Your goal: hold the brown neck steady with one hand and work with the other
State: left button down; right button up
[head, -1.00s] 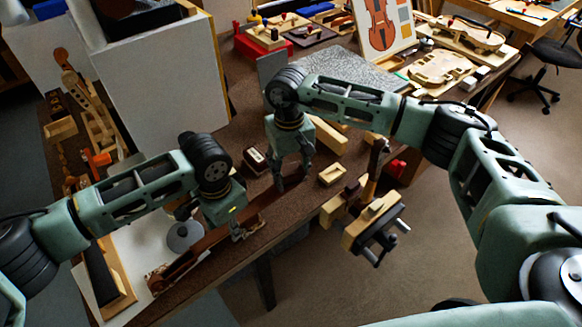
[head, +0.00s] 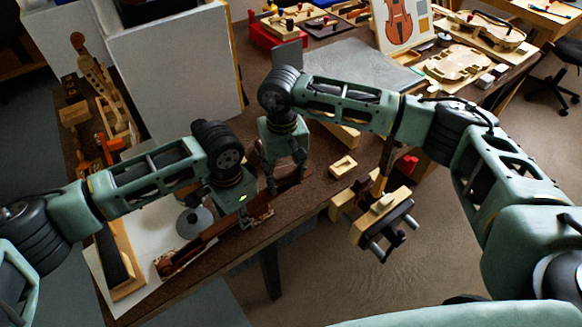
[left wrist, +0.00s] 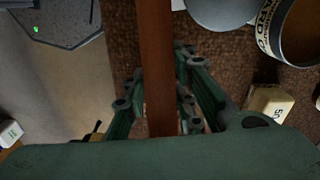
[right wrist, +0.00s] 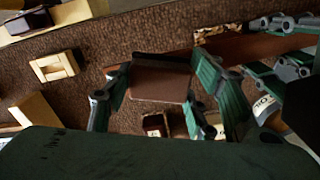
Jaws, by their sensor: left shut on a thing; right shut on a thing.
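The brown neck (head: 205,240) lies along the bench's front edge, its carved end toward the lower left. It also shows in the left wrist view (left wrist: 156,55) and at the upper right of the right wrist view (right wrist: 255,47). My left gripper (head: 243,217) is shut around the neck's middle; its fingers flank it in the left wrist view (left wrist: 158,105). My right gripper (head: 285,180) is shut on a brown block (right wrist: 160,83) with a dark edge, at the neck's right end. I cannot tell whether the block touches the neck.
A small wooden tray (head: 343,166) sits right of my right gripper. A wooden vise (head: 384,217) juts from the bench's front edge. A grey disc (head: 194,222) lies on a white sheet (head: 160,228) left of the neck. Tall white panels (head: 175,75) stand behind.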

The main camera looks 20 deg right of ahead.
aim_at(265, 196)
jog(key=shift+s+a, duration=0.45)
jog(key=shift+a, duration=0.6)
jog(key=shift+s+a, duration=0.4)
jog(key=shift+a, duration=0.6)
jog(key=shift+s+a, duration=0.45)
jog(key=shift+a, duration=0.6)
jog(key=shift+d, duration=0.1)
jog(key=shift+w+d+r, duration=0.1)
jog(key=shift+w+d, duration=0.15)
jog(key=shift+d, duration=0.35)
jog(key=shift+w+d, duration=0.3)
jog(key=shift+d, duration=0.3)
jog(key=shift+w+d+r, duration=0.1)
jog(key=shift+w+d, duration=0.15)
jog(key=shift+d, duration=0.35)
jog(key=shift+w+d+f, duration=0.1)
jog(key=shift+w+d, duration=0.4)
jog(key=shift+d, duration=0.75)
jog(key=shift+w+d+f, duration=0.1)
jog(key=shift+w+d, duration=0.4)
jog(key=shift+d, duration=0.7)
jog(key=shift+w+d, duration=0.5)
jog(key=shift+d, duration=0.75)
jog(key=shift+a+r, duration=0.1)
jog(key=shift+r, duration=2.95)
jog(key=shift+w, duration=0.1)
